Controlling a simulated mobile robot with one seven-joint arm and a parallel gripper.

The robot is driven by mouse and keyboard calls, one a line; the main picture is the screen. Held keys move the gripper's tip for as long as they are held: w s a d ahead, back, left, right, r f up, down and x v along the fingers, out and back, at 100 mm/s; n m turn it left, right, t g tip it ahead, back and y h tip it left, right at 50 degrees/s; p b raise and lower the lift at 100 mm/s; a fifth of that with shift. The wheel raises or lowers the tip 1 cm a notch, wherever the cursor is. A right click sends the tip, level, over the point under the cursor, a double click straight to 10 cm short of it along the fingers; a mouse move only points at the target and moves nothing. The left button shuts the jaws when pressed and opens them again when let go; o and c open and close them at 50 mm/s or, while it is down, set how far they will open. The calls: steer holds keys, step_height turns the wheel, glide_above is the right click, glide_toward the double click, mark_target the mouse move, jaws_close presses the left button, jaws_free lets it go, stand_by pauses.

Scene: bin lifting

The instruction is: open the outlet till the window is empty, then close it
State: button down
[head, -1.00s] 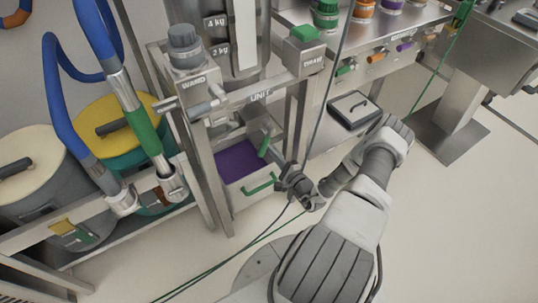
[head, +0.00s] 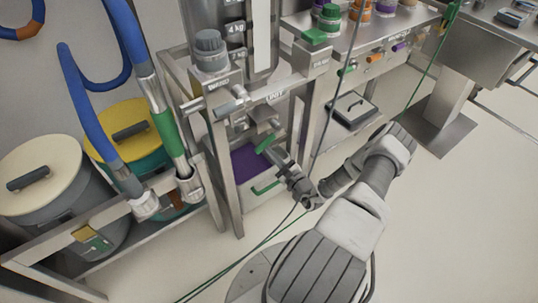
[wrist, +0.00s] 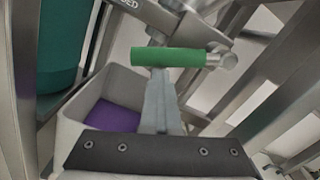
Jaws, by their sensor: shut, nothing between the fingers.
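The green outlet handle (head: 265,143) sits low on the steel unit, slanted. In the wrist view the same green handle (wrist: 168,57) lies crosswise just beyond my fingertips. My gripper (head: 275,153) is shut and empty, its tips (wrist: 159,82) close against the handle; I cannot tell if they touch. A pale bin (head: 268,188) with a green front handle stands below the outlet, with purple material (wrist: 108,118) inside. The window (head: 262,35), marked in kg, is partly cut off at the top; its contents cannot be made out.
Blue hoses and lidded drums (head: 42,180) stand at left. A steel bench (head: 380,40) is at right.

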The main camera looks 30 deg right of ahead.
steer(key=r+m+p, duration=0.1)
steer(key=a+r+m+p, duration=0.1)
steer(key=m, duration=0.1)
steer(key=shift+a+r+m, duration=0.2)
steer(key=shift+r+m, duration=0.1)
steer(key=shift+r, duration=0.05)
steer(key=shift+a+r+p, duration=0.15)
steer(key=shift+r+p, duration=0.1)
steer(key=shift+p, duration=0.25)
steer(key=shift+r, duration=0.1)
steer(key=b, duration=0.1)
glide_toward(263, 145)
steer(key=s+f, duration=0.3)
steer(key=shift+s+a+f, duration=0.1)
steer(key=shift+s+f, duration=0.1)
steer(key=shift+f, duration=0.1)
steer(key=shift+r, duration=0.1)
